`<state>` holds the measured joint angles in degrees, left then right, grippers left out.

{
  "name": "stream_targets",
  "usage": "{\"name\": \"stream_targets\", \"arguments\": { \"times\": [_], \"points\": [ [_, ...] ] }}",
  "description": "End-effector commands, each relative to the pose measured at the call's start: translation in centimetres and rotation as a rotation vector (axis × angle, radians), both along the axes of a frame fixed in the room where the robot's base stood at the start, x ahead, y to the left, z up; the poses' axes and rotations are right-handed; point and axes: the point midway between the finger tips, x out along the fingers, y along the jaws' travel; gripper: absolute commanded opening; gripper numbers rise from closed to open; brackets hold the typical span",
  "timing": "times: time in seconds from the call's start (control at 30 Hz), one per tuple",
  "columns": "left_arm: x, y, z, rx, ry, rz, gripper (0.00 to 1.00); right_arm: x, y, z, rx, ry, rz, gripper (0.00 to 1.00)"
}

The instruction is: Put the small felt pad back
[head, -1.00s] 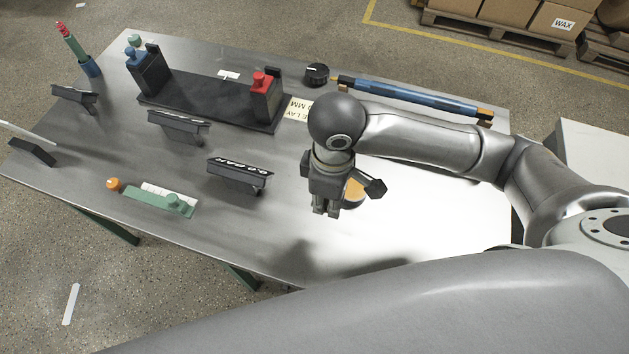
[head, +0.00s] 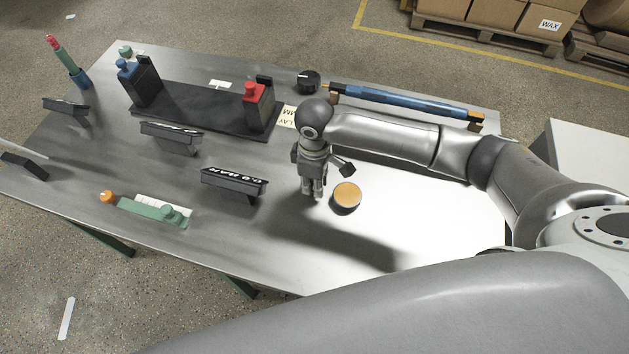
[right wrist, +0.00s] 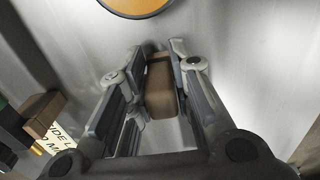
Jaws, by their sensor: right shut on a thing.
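My right gripper (head: 313,190) points down above the bright table, just left of a round dark pot with an orange top. In the right wrist view its fingers (right wrist: 160,95) are on both sides of a small brown block (right wrist: 160,88), which looks like the small felt pad, and hold it. The pad cannot be made out in the head view. My left gripper is not in view.
The pot (head: 346,197) stands close right of the gripper. A black label stand (head: 233,185) is to the left. A blue bar (head: 405,102) on brown supports lies at the back; a black fixture (head: 205,112) is back left. The table's front right is clear.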

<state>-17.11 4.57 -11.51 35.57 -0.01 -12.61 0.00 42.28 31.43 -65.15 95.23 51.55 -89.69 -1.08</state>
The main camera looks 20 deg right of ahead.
Motion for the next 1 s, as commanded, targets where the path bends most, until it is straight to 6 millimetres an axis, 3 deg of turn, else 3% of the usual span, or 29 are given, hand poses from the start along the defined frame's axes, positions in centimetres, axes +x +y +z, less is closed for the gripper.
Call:
{"name": "stream_targets", "arguments": {
  "times": [0.43, 0.47, 0.6, 1.0],
  "points": [
    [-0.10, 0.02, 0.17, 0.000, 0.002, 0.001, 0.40, 0.07, 0.01, -1.03, 0.001, -0.003, -0.001, 0.02],
    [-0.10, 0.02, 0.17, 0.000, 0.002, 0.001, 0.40, 0.09, 0.01, -1.02, 0.001, -0.003, -0.001, 0.23],
    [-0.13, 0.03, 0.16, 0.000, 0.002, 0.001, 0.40, 0.09, 0.00, -1.00, 0.001, -0.003, -0.001, 0.41],
    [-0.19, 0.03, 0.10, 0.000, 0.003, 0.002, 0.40, 0.11, 0.01, -0.47, 0.001, -0.003, 0.000, 0.42]
  ]
}}
